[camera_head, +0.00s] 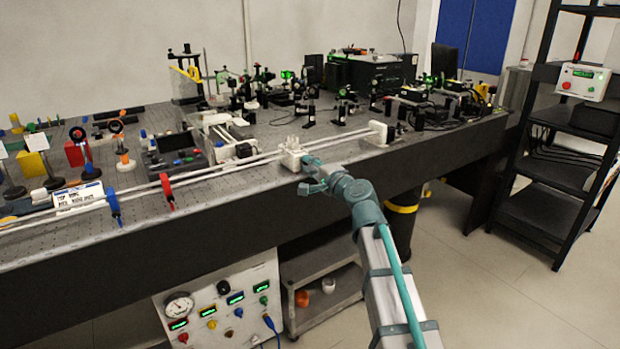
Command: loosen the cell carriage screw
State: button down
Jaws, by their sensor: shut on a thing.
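The cell carriage (291,157) is a small white block seated on two long parallel white rails that run along the front of the bench. My gripper (303,178) is at the front side of this carriage, at the bench's front edge. Its jaws are shut on a small part there, which I take to be the carriage screw. The screw itself is hidden by the gripper and too small to make out.
The rails (240,165) end at a white block (381,131) on the right. Blue (113,202) and red (166,188) clamps sit on them at left. Optics crowd the bench behind. A gauge panel (222,305) and low shelf (322,297) stand below; a black rack (560,130) stands right.

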jog(key=n+b, duration=0.6)
jog(key=b, duration=0.1)
jog(key=shift+f+n, duration=0.1)
jog(key=shift+n, duration=0.2)
dwell(0.3)
jog(key=c, duration=1.1)
grip_release()
jog(key=v, duration=1.2)
